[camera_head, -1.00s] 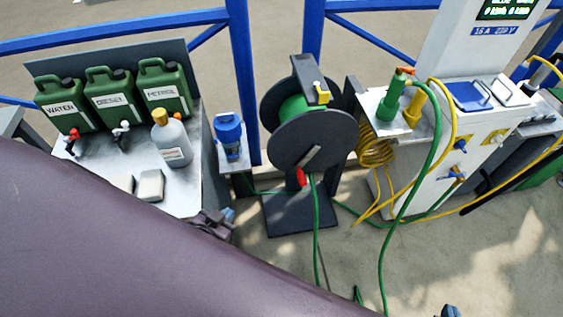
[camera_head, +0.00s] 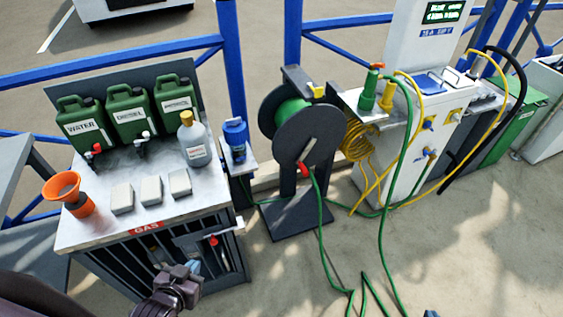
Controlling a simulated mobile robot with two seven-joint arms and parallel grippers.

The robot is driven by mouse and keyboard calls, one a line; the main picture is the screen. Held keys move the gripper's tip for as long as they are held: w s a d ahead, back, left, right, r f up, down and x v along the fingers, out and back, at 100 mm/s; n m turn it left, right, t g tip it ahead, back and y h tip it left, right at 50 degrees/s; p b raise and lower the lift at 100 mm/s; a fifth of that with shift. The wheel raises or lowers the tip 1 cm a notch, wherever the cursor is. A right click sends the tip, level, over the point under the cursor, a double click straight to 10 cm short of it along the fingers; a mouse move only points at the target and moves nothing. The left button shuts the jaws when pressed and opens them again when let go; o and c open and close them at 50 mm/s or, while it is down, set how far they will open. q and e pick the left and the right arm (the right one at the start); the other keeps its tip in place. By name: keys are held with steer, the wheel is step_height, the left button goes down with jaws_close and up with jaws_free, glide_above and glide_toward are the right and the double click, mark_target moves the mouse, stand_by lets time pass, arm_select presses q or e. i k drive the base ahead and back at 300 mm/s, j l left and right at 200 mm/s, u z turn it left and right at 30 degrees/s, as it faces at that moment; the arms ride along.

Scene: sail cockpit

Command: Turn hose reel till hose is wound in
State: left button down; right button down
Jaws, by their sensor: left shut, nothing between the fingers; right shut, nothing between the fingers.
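The hose reel (camera_head: 309,139) stands in the middle, with dark grey discs on a dark base plate (camera_head: 296,218). Some green hose (camera_head: 292,112) is wound between the discs. A red handle (camera_head: 303,169) sits low on the front disc. Loose green hose (camera_head: 322,235) runs from the reel to the floor and lies in bends at the bottom. My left gripper (camera_head: 193,270) is shut and empty at lower left, in front of the barred cabinet, well apart from the reel. Only a small dark tip of my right gripper (camera_head: 432,313) shows at the bottom edge.
A cabinet top (camera_head: 100,229) at left holds green cans, a grey bottle (camera_head: 194,140) and an orange funnel (camera_head: 65,188). A blue-topped post (camera_head: 236,139) stands left of the reel. A white service pedestal (camera_head: 405,130) with yellow and green hoses stands right. Floor in front is mostly clear.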

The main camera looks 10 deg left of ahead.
mark_target(304, 135)
steer(key=k+j, duration=0.2)
steer(key=k, duration=0.2)
steer(key=k+j+u, duration=0.1)
steer(key=k, duration=0.25)
steer(key=j+z, duration=0.1)
steer(key=j, duration=0.25)
steer(key=k+j, duration=0.15)
steer(key=j, duration=0.2)
steer(key=j+z, duration=0.4)
steer(key=j, duration=0.75)
steer(key=i+l+u, duration=0.4)
steer(key=l, duration=0.3)
steer(key=i+l+u, duration=0.45)
steer(key=l, duration=0.35)
